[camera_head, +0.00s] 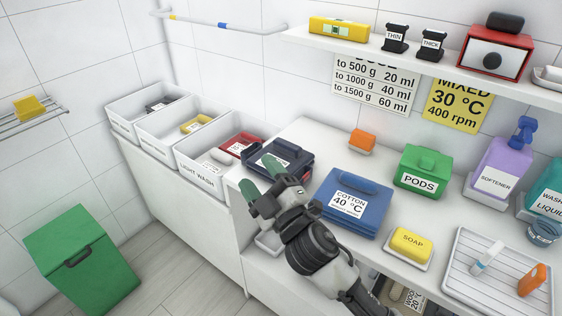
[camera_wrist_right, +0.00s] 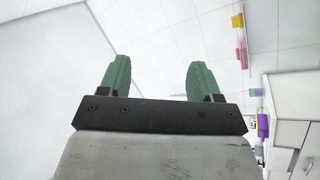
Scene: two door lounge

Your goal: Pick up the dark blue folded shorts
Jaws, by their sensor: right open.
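The dark blue folded shorts (camera_head: 296,158) lie on the white counter just right of the bins, with a white label on top. My right gripper (camera_head: 261,178) is open, its green fingers in front of the shorts' near left side and partly covering them. I cannot tell whether it touches them. The right wrist view shows the open fingers (camera_wrist_right: 158,78) with nothing between them. My left gripper is not in view.
A brighter blue folded item (camera_head: 374,211) labelled cotton lies right of my gripper. White bins (camera_head: 204,178) stand left. A green pods box (camera_head: 423,170), yellow soap (camera_head: 410,244) and a white rack (camera_head: 463,270) are farther right. A shelf (camera_head: 425,66) overhangs the back.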

